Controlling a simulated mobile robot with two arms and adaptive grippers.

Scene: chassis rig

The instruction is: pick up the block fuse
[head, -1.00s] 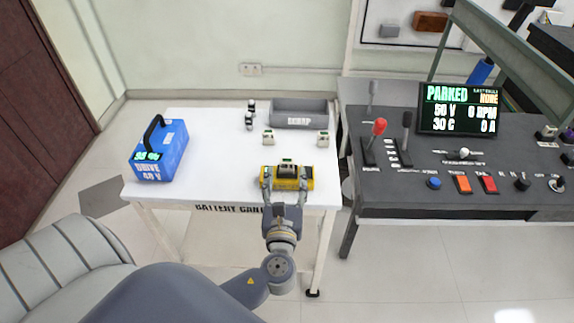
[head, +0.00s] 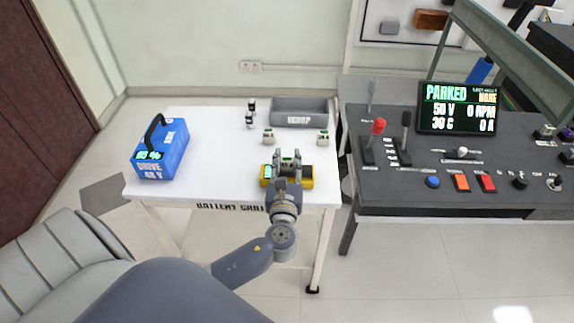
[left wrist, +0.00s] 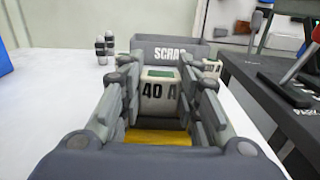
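The block fuse (head: 287,163) is a small cream block with a green top. It stands upright at the middle of a yellow fixture (head: 307,176) near the front of the white table. In the left wrist view the block fuse (left wrist: 160,95) shows its "40 A" label between the finger pads. My left gripper (head: 287,158) has one finger on each side of it, and the pads appear to touch its sides. The left gripper also shows in the left wrist view (left wrist: 160,100). The fuse's lower part is partly hidden. My right gripper is not in view.
Two similar small blocks (head: 268,137) (head: 323,138) stand behind the fixture. A grey SCRAP bin (head: 300,120) is at the back. Two small dark-and-white cylinders (head: 250,113) stand left of it. A blue battery (head: 160,155) is at left. A dark control console (head: 450,200) stands right.

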